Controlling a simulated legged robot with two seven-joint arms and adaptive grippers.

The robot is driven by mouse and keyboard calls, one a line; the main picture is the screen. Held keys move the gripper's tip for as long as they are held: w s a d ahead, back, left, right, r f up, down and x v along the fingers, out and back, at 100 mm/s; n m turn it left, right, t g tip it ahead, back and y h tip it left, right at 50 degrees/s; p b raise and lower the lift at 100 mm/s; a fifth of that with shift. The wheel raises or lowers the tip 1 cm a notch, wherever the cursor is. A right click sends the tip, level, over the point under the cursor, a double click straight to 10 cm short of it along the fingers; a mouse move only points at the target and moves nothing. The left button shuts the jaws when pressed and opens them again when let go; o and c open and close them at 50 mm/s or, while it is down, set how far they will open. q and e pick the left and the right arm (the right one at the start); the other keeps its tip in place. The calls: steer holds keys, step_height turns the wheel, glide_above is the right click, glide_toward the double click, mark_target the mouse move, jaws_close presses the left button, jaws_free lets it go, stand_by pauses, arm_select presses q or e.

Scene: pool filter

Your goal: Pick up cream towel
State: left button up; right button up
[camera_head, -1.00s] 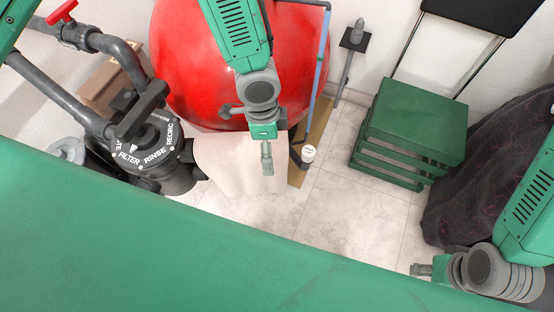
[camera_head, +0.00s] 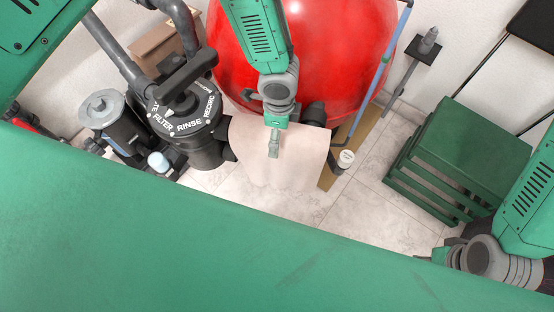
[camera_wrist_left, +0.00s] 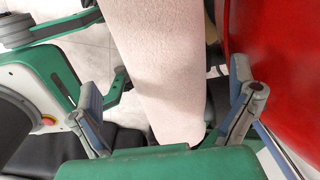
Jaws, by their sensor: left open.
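The cream towel (camera_head: 285,165) hangs draped in front of the red tank and beside the filter valve; it also fills the middle of the left wrist view (camera_wrist_left: 165,70). My left gripper (camera_head: 273,150) is over the towel's upper middle in the head view. In the left wrist view its fingers (camera_wrist_left: 172,88) are spread wide, one on each side of the towel. I cannot tell how deep the towel lies between them. My right gripper (camera_head: 434,255) is at the lower right, away from the towel, and its jaws are too small to judge.
The red tank (camera_head: 340,60) stands behind the towel. The black multiport valve (camera_head: 185,115) is close on its left. A green slatted stool (camera_head: 465,150) stands further right. Tiled floor (camera_head: 375,205) is clear between.

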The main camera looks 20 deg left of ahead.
arm_select(q)
step_height(320, 180, down, 3)
steer(key=shift+w+f+b, duration=0.1)
steer(key=shift+f+b, duration=0.05)
steer(key=shift+b, duration=0.35)
steer(key=c, duration=1.5)
steer(key=shift+r, duration=0.2)
